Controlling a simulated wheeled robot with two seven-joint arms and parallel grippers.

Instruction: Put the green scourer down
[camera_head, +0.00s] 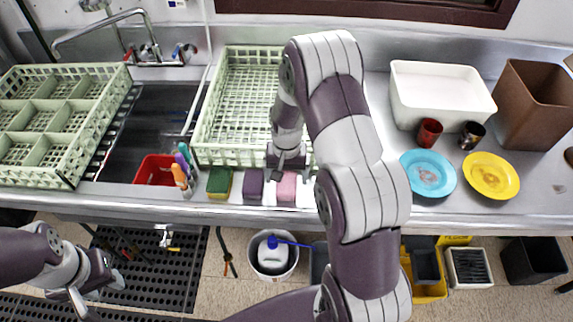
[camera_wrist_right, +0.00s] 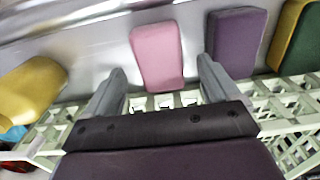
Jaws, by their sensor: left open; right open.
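The green scourer (camera_head: 219,183), green with a yellow side, stands on the steel counter's front strip, left of a purple sponge (camera_head: 253,185) and a pink sponge (camera_head: 286,188). In the right wrist view the scourer (camera_wrist_right: 297,38) is at the far right edge, beyond the purple sponge (camera_wrist_right: 235,42). My right gripper (camera_head: 287,170) is open at the pink sponge, which shows between and beyond its fingers in the wrist view (camera_wrist_right: 157,55); contact cannot be told. My left gripper (camera_head: 98,291) is open and empty, low in front of the counter at the left.
A pale green rack (camera_head: 235,155) stands behind the sponges. A red caddy (camera_head: 152,170) with brushes is left of the scourer. A yellow object (camera_wrist_right: 32,88) lies left of the pink sponge in the wrist view. Blue (camera_head: 428,174) and yellow plates (camera_head: 491,176) sit at the right.

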